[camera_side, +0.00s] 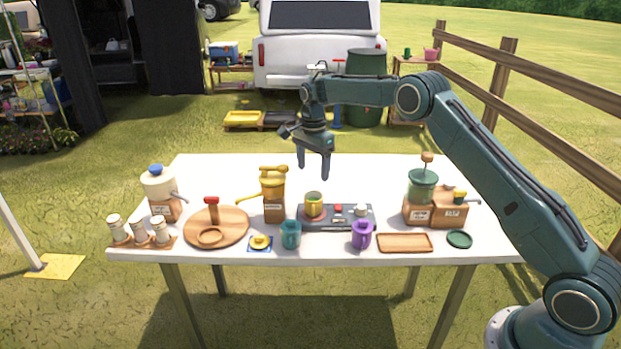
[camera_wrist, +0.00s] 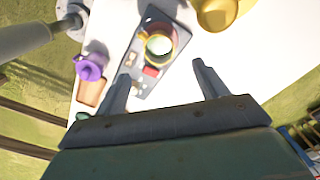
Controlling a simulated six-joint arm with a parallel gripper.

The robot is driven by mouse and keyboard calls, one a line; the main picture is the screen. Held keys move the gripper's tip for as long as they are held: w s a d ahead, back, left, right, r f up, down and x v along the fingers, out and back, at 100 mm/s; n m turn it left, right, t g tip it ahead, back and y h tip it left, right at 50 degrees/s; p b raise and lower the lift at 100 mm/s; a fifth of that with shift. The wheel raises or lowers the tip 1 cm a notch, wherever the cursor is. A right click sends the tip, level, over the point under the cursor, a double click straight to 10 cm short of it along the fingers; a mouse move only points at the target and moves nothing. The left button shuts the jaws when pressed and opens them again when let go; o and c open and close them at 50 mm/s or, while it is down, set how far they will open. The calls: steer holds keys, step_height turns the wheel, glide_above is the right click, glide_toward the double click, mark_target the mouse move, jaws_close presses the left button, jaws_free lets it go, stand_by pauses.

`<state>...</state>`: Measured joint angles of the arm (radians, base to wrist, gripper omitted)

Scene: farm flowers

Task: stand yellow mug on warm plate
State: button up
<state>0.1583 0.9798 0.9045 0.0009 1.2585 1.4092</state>
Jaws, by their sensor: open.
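The yellow mug (camera_side: 313,203) stands upright at the left end of a dark panel (camera_side: 345,224). A reddish round warm plate (camera_side: 313,217) shows under its base. In the wrist view the mug (camera_wrist: 160,46) is seen from above, on the same panel (camera_wrist: 128,48). My gripper (camera_side: 314,176) is open and empty, fingers pointing down, above and apart from the mug. In the wrist view its two fingers (camera_wrist: 160,76) are spread wide, with nothing between them touching either finger. The mug's far side is hidden in the side view.
A yellow grinder (camera_side: 273,190) stands close left of the mug. A teal mug (camera_side: 291,234) and a purple mug (camera_side: 361,234) stand in front. A green-topped grinder (camera_side: 422,188) and wooden box are at the right. The table's back strip is clear.

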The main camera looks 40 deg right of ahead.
steer(key=s+a+r+n+t, duration=0.1)
steer(key=s+a+r+n, duration=0.25)
steer(key=s+r, duration=0.6)
steer(key=s+a+r+n+t, duration=0.25)
steer(key=s+r+n, duration=0.25)
steer(key=s+r, duration=0.45)
steer(key=s+a+f+n+t, duration=0.1)
steer(key=s+n, duration=0.3)
steer(key=s, duration=0.8)
steer(key=s+a+n+t, duration=0.1)
steer(key=s+a+n, duration=0.2)
steer(key=s, duration=1)
steer(key=shift+f+n, duration=0.35)
steer(key=shift+n, duration=0.9)
